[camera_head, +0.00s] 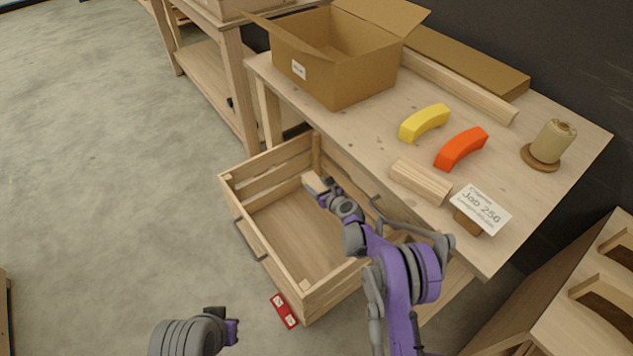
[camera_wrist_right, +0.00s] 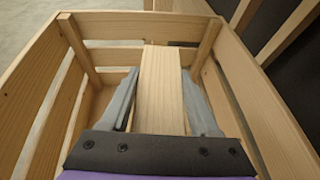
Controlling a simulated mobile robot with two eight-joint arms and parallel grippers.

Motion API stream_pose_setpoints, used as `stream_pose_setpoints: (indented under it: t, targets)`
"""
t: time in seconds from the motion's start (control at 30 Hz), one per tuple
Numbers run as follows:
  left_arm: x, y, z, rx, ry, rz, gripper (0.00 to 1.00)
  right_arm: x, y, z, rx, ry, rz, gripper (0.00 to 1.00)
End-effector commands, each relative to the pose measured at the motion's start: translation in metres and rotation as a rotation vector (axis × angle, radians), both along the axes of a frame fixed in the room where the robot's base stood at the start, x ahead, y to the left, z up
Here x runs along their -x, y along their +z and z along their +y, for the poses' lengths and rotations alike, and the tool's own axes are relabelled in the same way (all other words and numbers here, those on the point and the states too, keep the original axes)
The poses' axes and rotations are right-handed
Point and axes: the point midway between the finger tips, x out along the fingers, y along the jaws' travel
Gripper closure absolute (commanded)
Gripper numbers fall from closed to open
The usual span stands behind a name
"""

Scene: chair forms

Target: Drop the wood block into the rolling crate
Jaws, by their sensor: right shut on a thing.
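The rolling crate (camera_head: 262,162) is an open, slatted wooden box with dark handles, standing on the floor in front of the table. My right gripper (camera_head: 322,188) is shut on a pale wood block (camera_head: 313,182) and holds it over the crate's opening. In the right wrist view the block (camera_wrist_right: 160,88) is between the two grey fingers (camera_wrist_right: 158,103), with the crate's slatted walls (camera_wrist_right: 240,85) around it. The crate floor that shows is bare. My left gripper (camera_head: 225,325) is low at the bottom left, away from the crate; its fingers do not show clearly.
The table (camera_head: 380,125) holds a cardboard box (camera_head: 340,80), a yellow curved piece (camera_head: 424,122), an orange curved piece (camera_head: 461,148), another wood block (camera_head: 420,181), a spool (camera_head: 552,142) and a sign card (camera_head: 480,208). A red item (camera_head: 284,311) lies on the floor beside the crate.

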Motion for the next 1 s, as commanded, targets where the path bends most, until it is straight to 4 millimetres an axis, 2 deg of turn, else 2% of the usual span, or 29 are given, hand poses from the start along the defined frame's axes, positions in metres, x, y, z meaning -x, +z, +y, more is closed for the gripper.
stream_pose_setpoints:
  t: [0.03, 0.2, 0.47, 0.5, 0.6, 0.7, 1.0]
  targets:
    - [-0.001, -0.004, 0.000, 0.000, 0.000, 0.001, 1.00, 0.000, -0.008, 0.000, -0.001, 0.000, 0.000, 0.98]
    - [-0.001, -0.009, 0.000, 0.000, 0.000, 0.002, 1.00, 0.000, -0.021, 0.000, 0.000, -0.001, 0.000, 0.98]
    - [-0.001, -0.008, 0.000, 0.000, 0.000, 0.002, 1.00, 0.000, -0.022, 0.000, 0.000, -0.001, 0.000, 0.98]
    - [-0.001, -0.008, 0.000, 0.000, 0.000, 0.002, 1.00, 0.000, -0.022, 0.000, 0.000, 0.000, 0.000, 0.34]
    - [-0.001, -0.008, 0.000, 0.000, 0.000, 0.002, 1.00, 0.000, -0.022, 0.000, 0.000, 0.000, 0.000, 0.16]
    - [-0.001, -0.008, 0.000, 0.000, 0.000, 0.002, 1.00, 0.000, -0.022, 0.000, 0.000, 0.000, 0.000, 0.03]
    - [-0.001, -0.008, 0.000, 0.000, 0.000, 0.002, 1.00, 0.002, -0.021, -0.001, 0.000, -0.001, 0.000, 0.03]
